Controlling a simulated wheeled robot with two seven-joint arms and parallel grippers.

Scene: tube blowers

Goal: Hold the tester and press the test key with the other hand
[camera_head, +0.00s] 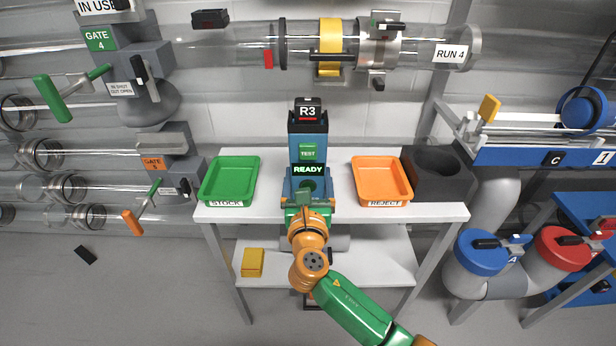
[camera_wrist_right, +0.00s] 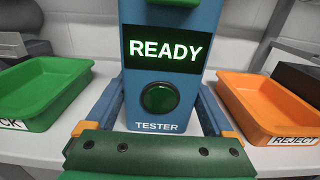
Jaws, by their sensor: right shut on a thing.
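The tester (camera_head: 308,135) is an upright blue block in the middle of the white table, with a black R3 plate on top. Its lit screen reads READY, in the right wrist view (camera_wrist_right: 165,50) too. The green key marked TEST (camera_head: 307,152) sits above the screen; only its lower edge shows at the top of the wrist view. Below the screen is a round dark green button or opening (camera_wrist_right: 160,97). My right gripper (camera_head: 308,188) is shut on the tester's lower body, one finger along each side. My left gripper is not in view.
A green STOCK tray (camera_head: 205,198) stands left of the tester and an orange REJECT tray (camera_head: 404,197) right of it, both looking empty. A dark block with a round hole (camera_head: 438,187) is farther right. Clear pipes run behind. A yellow box (camera_head: 252,262) lies on the lower shelf.

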